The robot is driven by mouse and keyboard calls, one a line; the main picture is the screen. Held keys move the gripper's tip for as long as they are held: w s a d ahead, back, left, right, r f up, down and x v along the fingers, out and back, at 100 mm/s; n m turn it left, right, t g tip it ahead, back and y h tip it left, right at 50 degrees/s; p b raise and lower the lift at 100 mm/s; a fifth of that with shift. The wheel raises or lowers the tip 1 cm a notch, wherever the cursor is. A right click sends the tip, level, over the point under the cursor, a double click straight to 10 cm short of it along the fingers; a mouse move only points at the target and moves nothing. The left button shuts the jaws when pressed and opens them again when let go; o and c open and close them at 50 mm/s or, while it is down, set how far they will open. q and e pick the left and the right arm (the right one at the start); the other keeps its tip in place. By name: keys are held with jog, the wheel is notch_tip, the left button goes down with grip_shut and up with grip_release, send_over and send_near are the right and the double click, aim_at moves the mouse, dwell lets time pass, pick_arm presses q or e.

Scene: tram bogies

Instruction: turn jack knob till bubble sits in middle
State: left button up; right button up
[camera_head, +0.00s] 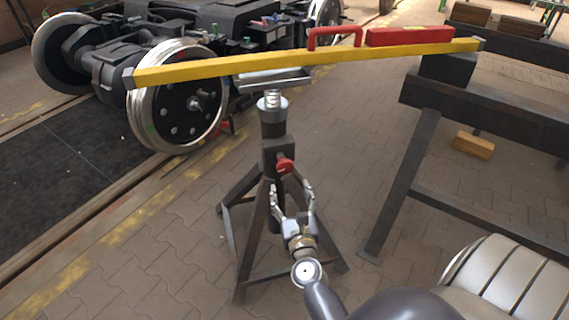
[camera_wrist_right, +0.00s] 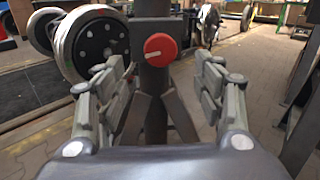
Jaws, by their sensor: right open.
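The red jack knob (camera_head: 285,165) sticks out of the dark jack stand (camera_head: 273,140). In the right wrist view the knob (camera_wrist_right: 159,49) shows face-on with a pale mark on its left side. My right gripper (camera_head: 293,192) is open just below and in front of the knob; its fingers (camera_wrist_right: 165,75) stand on either side of it without touching. The yellow beam (camera_head: 240,66) lies across the jack head (camera_head: 272,98) and tilts up to the right. A red level (camera_head: 410,36) lies on the beam; its bubble is too small to make out. My left gripper is not in view.
A dark trestle (camera_head: 480,110) bears the beam's right end. A wheelset (camera_head: 180,105) of the bogie stands behind the beam's left end. A wooden block (camera_head: 474,145) lies by the trestle. The paving in front of the jack is clear.

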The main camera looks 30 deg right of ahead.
aim_at(285, 169)
jog(key=x, duration=1)
jog(key=shift+w+d, duration=0.15)
jog(key=shift+w, duration=0.15)
jog(key=shift+c, duration=0.2)
jog(key=c, duration=1)
